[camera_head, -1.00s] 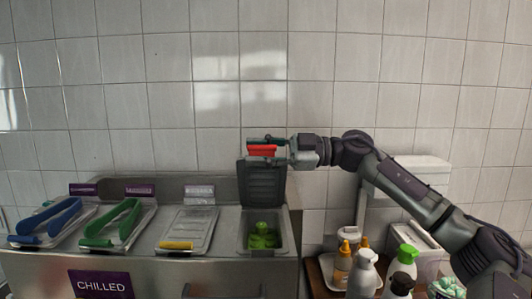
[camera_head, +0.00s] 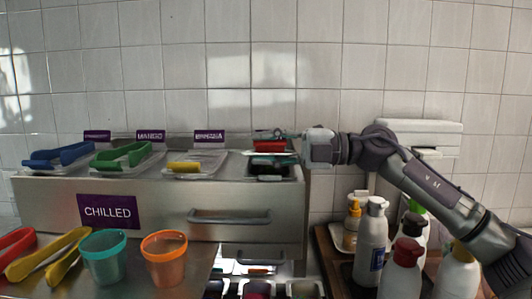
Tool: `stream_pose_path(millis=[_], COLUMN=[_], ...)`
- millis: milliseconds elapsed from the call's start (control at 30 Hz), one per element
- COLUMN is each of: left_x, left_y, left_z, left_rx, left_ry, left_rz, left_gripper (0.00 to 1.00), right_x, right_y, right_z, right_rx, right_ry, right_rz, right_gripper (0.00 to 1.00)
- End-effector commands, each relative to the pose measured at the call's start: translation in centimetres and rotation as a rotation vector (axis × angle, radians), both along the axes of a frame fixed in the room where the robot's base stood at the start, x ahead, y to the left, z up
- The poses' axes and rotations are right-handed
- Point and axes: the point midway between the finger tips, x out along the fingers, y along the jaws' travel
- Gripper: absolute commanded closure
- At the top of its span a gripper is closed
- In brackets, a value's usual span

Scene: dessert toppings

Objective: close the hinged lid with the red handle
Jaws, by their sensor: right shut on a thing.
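The hinged lid's red handle (camera_head: 270,146) shows at the right end of the chilled counter, low over its bin. My right gripper (camera_head: 284,148) reaches in from the right and is shut on this handle. The dark lid (camera_head: 268,160) is mostly hidden by the gripper, the handle and the low viewing angle. It looks lowered but I cannot tell its exact angle. The bin's green contents are not visible. My left gripper is not in view.
Teal (camera_head: 104,262) and orange (camera_head: 165,262) cups stand in front. Several bottles (camera_head: 372,240) crowd the tray below my right arm.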

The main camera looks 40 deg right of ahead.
Motion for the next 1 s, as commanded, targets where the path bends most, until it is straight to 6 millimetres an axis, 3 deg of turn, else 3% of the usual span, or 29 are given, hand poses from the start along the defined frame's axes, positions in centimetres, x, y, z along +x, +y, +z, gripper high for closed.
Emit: stream_pose_path(millis=[33,200,767,800,900,1000], left_x=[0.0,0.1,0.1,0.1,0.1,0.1], left_y=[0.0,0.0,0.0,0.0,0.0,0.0], left_z=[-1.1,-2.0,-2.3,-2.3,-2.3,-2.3], left_rx=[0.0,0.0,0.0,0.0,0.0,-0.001], left_ry=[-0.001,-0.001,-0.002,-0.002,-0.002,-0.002], left_rz=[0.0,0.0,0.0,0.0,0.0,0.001], left_gripper=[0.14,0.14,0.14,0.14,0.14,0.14], right_x=[-0.1,-0.3,-0.3,-0.3,-0.3,-0.3], right_y=[0.0,0.1,0.2,0.2,0.2,0.2], right_z=[-0.7,-1.4,-1.5,-1.5,-1.6,-1.6], right_rx=[-0.016,-0.048,-0.063,-0.063,-0.063,-0.062], right_ry=[-0.023,-0.062,-0.081,-0.081,-0.079,-0.077], right_rz=[-0.002,-0.003,-0.003,-0.003,-0.003,-0.002], right_gripper=[1.0,1.0,1.0,0.59,0.45,0.45])
